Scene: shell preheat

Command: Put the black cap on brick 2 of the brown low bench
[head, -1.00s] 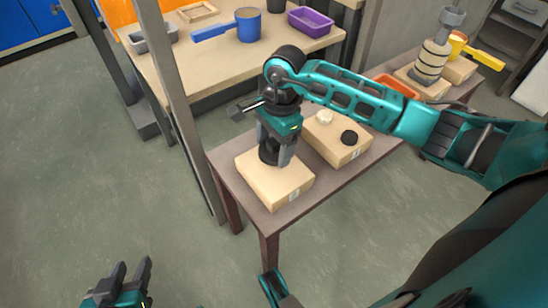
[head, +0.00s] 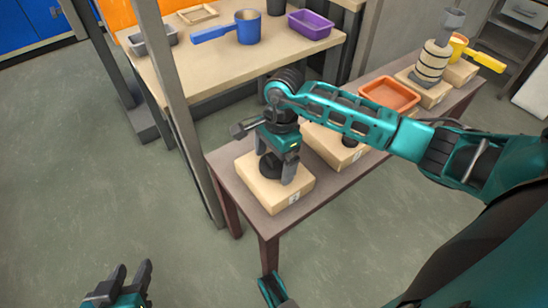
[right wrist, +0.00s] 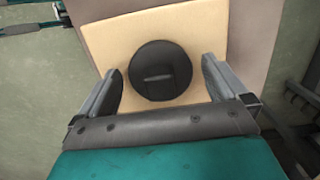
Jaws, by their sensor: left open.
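The black cap (right wrist: 161,70) lies flat on the top of the front pale brick (right wrist: 210,40), seen in the right wrist view. In the head view the cap (head: 269,165) is partly hidden by my right gripper (head: 276,172). The right gripper is open, its fingers on either side of the cap with gaps to both. The brick (head: 262,190) sits at the near end of the brown low bench (head: 268,225); its small label looks like a 2 but is hard to read. My left gripper (head: 128,276) is open and empty at the bottom left, over the floor.
A second pale brick (head: 322,145) with another black disc (head: 350,141) stands behind. A grey post (head: 180,100) stands left of the bench. A higher table holds a blue pan (head: 248,28).

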